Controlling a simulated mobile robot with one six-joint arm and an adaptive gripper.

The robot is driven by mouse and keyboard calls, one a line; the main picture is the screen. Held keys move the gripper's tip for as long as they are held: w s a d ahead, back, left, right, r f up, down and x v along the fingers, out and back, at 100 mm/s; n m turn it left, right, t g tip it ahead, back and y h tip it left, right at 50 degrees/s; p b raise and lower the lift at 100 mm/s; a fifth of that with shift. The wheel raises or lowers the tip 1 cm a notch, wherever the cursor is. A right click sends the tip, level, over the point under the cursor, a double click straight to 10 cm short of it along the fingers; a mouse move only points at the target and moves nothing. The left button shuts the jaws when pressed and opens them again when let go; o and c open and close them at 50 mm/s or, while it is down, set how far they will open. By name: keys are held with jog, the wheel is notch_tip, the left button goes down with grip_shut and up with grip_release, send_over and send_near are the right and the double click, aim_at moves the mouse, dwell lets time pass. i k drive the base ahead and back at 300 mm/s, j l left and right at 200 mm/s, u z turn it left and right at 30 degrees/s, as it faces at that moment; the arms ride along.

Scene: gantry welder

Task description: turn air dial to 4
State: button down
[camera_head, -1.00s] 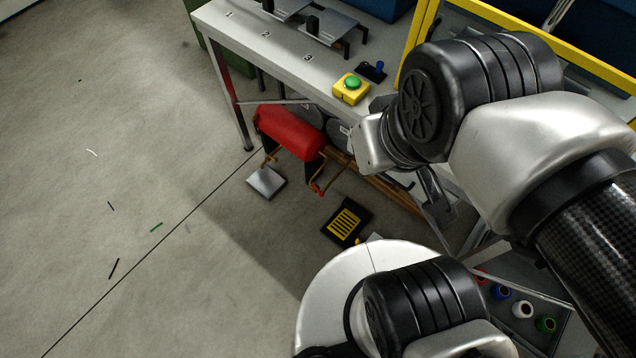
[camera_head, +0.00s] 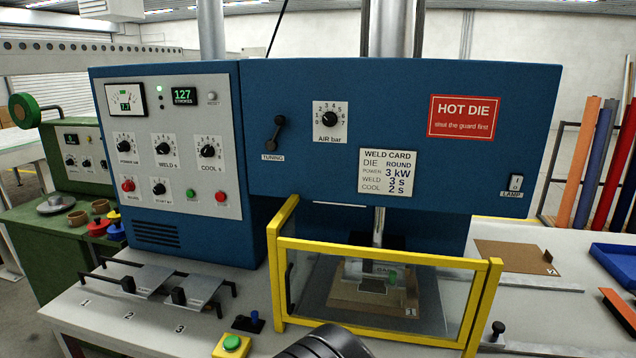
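The air dial (camera_head: 329,119) is a round black knob on a white plate marked "AIR bar", on the blue front of the welder (camera_head: 400,90). Small numbers ring the knob. The knob's mark is too small to read its setting surely. Nothing covers the dial. My gripper is not in view. Only a dark rounded part of my arm shows at the bottom edge, well below the dial.
A black tuning lever (camera_head: 275,133) sits left of the dial, and a weld card (camera_head: 387,172) below right. A yellow guard frame (camera_head: 385,250) stands out below. A control panel (camera_head: 172,145) with several other knobs lies left.

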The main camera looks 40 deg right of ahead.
aim_at(329, 118)
jog(key=z, duration=1.25)
